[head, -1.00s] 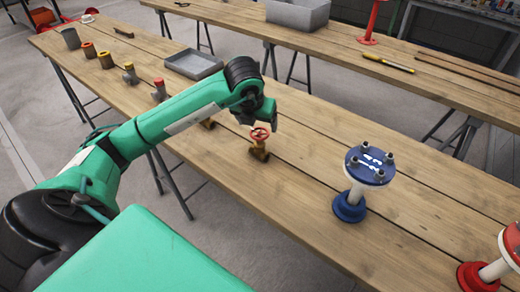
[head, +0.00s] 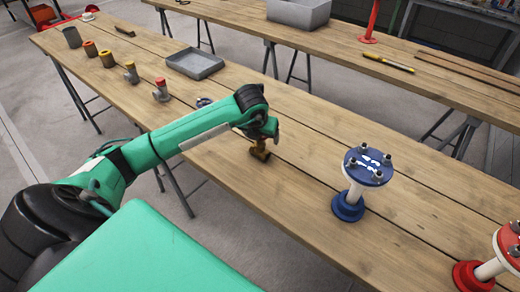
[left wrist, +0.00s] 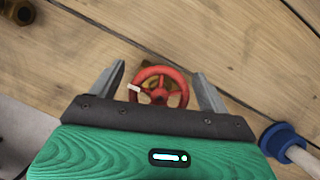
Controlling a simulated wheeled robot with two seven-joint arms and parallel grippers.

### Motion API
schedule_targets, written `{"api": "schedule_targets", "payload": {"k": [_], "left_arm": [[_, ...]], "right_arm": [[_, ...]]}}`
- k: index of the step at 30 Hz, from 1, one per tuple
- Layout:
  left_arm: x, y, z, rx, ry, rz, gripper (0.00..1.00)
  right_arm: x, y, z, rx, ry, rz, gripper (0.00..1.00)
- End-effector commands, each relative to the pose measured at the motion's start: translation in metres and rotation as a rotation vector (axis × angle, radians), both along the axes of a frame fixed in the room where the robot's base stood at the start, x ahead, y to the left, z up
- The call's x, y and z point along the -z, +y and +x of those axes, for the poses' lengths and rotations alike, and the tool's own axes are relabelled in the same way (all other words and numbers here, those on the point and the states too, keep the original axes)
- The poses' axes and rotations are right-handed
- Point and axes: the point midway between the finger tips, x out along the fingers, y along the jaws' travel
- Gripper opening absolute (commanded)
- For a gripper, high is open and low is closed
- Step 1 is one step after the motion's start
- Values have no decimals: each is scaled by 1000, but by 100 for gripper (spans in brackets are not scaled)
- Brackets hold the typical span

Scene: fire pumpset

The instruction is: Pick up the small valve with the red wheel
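The small valve has a brass body (head: 260,151) and stands on the near wooden table. Its red wheel (left wrist: 159,87) shows in the left wrist view, and in the head view my gripper hides it. My left gripper (head: 270,132) is right over the valve. In the left wrist view the left gripper (left wrist: 160,80) is open, with one grey finger on each side of the wheel and a gap to each. My right gripper is in neither view.
A blue-flanged pipe piece (head: 364,178) stands to the right, and a red-flanged one (head: 500,258) at the right edge. A grey tray (head: 194,63) and several small fittings (head: 161,90) stand on the left part of the table (head: 420,190). A second table lies behind.

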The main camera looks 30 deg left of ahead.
Motion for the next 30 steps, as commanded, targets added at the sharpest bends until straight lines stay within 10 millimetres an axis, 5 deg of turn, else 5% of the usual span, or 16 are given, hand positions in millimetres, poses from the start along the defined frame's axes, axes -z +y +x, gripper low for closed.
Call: {"api": "schedule_targets", "payload": {"k": [1, 12, 23, 30], "left_arm": [[0, 0, 0, 0, 0, 0, 69], [-1, 0, 0, -1, 0, 0, 0], [-6, 0, 1, -1, -3, -1, 0], [-36, 1, 1, -1, -7, 0, 0]], "right_arm": [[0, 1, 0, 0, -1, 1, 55], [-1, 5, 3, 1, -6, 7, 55], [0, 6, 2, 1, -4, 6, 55], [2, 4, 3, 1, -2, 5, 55]]}}
